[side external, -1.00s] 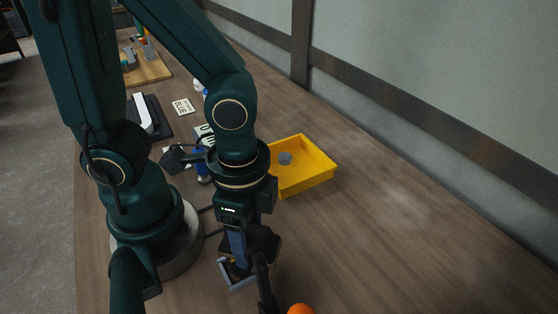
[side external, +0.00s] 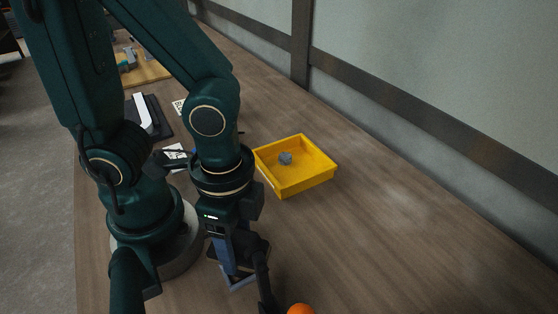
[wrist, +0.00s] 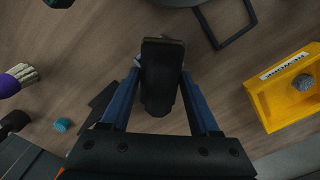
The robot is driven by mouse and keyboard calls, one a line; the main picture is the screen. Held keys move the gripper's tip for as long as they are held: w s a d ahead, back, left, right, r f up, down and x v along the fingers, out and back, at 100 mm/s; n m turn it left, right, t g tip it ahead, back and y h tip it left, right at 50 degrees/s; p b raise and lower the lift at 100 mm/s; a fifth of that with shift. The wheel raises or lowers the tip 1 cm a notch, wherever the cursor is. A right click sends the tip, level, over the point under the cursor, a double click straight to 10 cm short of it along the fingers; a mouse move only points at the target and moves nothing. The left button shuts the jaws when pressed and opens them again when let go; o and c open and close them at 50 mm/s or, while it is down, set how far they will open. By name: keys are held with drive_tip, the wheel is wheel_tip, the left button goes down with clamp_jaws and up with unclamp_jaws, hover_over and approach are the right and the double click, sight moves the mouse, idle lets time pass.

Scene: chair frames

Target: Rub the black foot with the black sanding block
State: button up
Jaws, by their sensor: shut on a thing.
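My gripper (wrist: 160,82) has blue fingers, shut on a black block in the wrist view, which I take to be the black sanding block (wrist: 162,62). Its dark face fills the space between the fingertips. In the side external view my gripper (side external: 234,272) is low over the table at the bottom centre, and the block cannot be made out there. I cannot pick out the black foot with certainty. A dark squared loop (wrist: 236,38) lies ahead and right of the block in the wrist view, apart from it.
A yellow bin (side external: 311,180) with a grey lump (side external: 285,158) inside stands right of my arm; it also shows in the wrist view (wrist: 265,106). An orange ball (side external: 301,309) is at the bottom edge. A purple brush (wrist: 14,82) and teal cylinder (wrist: 62,125) lie left. Table right of the bin is clear.

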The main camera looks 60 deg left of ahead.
sight(262, 233)
drive_tip(key=shift+w, duration=0.15)
drive_tip(key=shift+w, duration=0.9)
drive_tip(key=shift+f, duration=0.4)
idle(0.5)
drive_tip(key=shift+w, duration=1)
wheel_tip(262, 233, up, 6)
